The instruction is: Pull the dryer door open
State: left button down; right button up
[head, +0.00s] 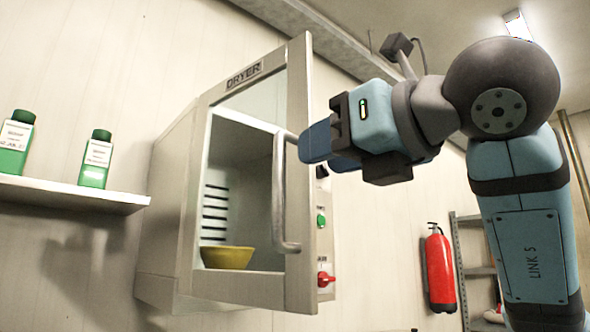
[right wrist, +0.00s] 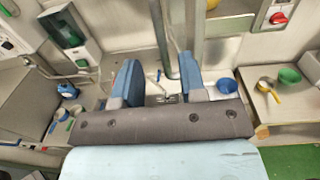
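The dryer (head: 170,215) is a pale box on the wall in the head view. Its glazed door (head: 300,90) stands ajar, angled out from the body with its right edge toward me. A grey bar handle (head: 279,200) runs upright near that edge. My right gripper (head: 318,148) is beside the handle's upper end at the door's right edge. My left gripper is not in view.
A yellow bowl (head: 227,257) sits inside the dryer. A red knob (head: 326,279) is on the panel right of the door. A shelf (head: 70,194) with green bottles is at left, a fire extinguisher (head: 439,270) at right. The wrist view shows a counter with a green bowl (right wrist: 289,75).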

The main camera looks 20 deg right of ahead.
jog(key=v, duration=0.5)
dwell(0.5)
